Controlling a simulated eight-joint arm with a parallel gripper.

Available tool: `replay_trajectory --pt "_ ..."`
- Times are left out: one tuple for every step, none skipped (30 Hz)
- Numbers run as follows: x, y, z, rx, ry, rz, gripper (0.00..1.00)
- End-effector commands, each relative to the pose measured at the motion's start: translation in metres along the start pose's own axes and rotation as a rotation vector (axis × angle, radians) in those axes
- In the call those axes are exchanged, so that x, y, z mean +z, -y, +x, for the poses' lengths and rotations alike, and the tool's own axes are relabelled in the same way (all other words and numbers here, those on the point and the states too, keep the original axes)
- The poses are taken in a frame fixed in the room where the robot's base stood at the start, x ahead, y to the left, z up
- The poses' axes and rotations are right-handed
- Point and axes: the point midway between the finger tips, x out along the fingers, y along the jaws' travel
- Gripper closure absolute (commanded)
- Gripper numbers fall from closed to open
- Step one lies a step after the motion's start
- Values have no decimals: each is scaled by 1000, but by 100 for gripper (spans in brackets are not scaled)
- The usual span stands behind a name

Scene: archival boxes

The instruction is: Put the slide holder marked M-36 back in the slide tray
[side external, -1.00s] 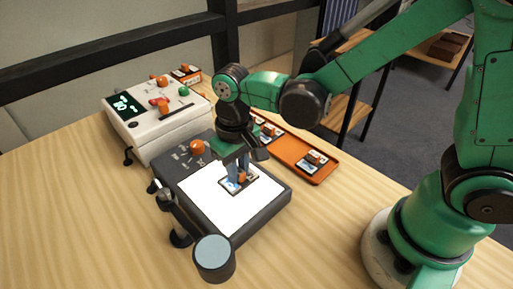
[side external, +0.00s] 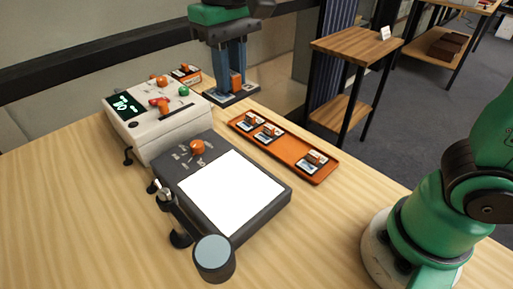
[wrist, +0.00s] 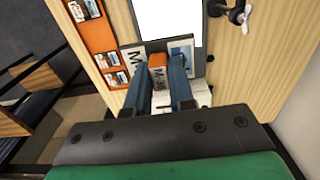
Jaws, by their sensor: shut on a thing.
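My gripper (side external: 231,86) is shut on a slide holder with an orange grip block (side external: 236,80) and a dark flat frame, held up toward the back of the table. In the wrist view the holder's orange block (wrist: 157,60) sits between the fingers (wrist: 166,85); its lettering starts with M, the rest is partly hidden. The orange slide tray (side external: 287,149) lies on the table, in front of and right of the held holder in the side view. It holds three holders, two together at the far end and one near the near end, with an empty stretch between.
The dark light box (side external: 262,218) has a bare glowing white top. A white device (side external: 165,140) with knobs and a display stands to its left, with a small orange holder (side external: 186,72) behind it. A round-ended arm (side external: 214,256) juts from the light box's front.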

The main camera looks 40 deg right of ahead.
Motion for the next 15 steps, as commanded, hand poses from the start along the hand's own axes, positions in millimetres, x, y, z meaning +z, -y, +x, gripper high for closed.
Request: replay_trajectory --pt "0 0 -5 0 0 0 100" --pt "0 0 -8 0 0 0 100" --pt "-1 -1 -10 0 0 1 100" --pt "-2 -2 -10 0 0 1 100" --pt "-3 -4 -9 0 0 2 100" --pt "-6 -8 -6 0 0 4 100" --pt "-10 -13 -2 0 0 6 100" --pt "-13 -18 4 0 0 7 100" --pt "-18 -27 13 0 0 8 100" --pt "-22 -35 21 0 0 10 100" --pt "-26 -44 30 0 0 12 100" --pt "-30 -56 42 0 0 12 100" --pt "-32 -66 52 0 0 12 100" --pt "-34 -76 62 0 0 13 100" --pt "-34 -89 74 0 0 12 100"
